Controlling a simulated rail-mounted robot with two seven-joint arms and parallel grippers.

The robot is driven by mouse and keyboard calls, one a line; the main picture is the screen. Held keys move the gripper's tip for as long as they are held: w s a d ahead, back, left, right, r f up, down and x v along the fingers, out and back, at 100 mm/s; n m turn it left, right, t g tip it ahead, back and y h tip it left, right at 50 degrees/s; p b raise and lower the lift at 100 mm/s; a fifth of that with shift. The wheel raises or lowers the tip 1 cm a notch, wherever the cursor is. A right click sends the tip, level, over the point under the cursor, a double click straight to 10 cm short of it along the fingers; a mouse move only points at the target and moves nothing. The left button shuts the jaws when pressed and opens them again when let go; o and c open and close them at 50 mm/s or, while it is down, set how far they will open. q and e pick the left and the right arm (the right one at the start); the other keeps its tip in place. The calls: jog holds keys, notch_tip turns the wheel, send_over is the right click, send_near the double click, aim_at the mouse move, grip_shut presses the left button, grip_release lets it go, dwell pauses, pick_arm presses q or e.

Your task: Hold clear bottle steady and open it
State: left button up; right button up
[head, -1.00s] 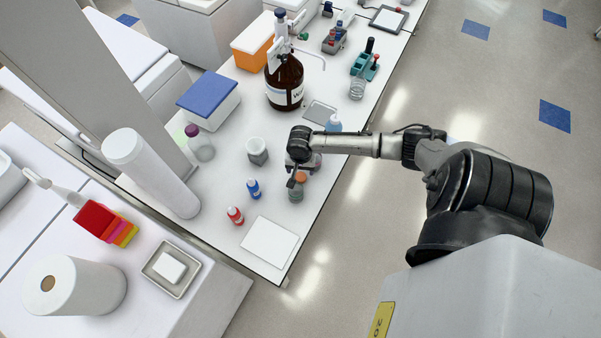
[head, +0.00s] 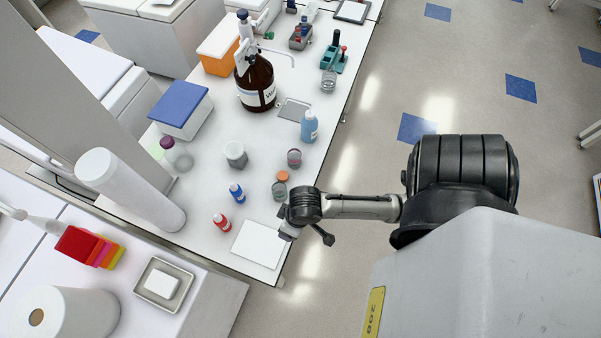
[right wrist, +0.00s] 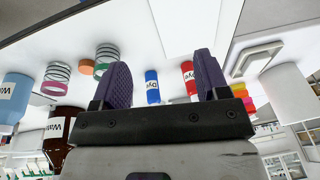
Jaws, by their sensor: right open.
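A clear bottle with a purple cap (head: 180,156) stands farther left. My right gripper (right wrist: 162,75) is open and empty, near the white pad, apart from the bottles. My left gripper is out of view.
A grey-white jar (head: 236,154), a light-blue bottle (head: 309,127) and a large brown bottle (head: 255,85) stand farther back.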

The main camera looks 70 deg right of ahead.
jog(key=shift+o, duration=0.3)
jog(key=s+a+r+n, duration=0.1)
jog(key=r, duration=0.1)
jog(key=s+a+r+n+t, duration=0.1)
jog(key=s+r, duration=0.1)
jog(key=shift+s+a+n, duration=0.1)
jog(key=shift+a+n, duration=0.1)
jog(key=shift+n, duration=0.2)
jog(key=shift+o, duration=0.3)
jog(key=shift+s+r+n+h, duration=0.25)
jog(key=shift+r+n+h, duration=0.05)
jog(key=shift+r, duration=0.1)
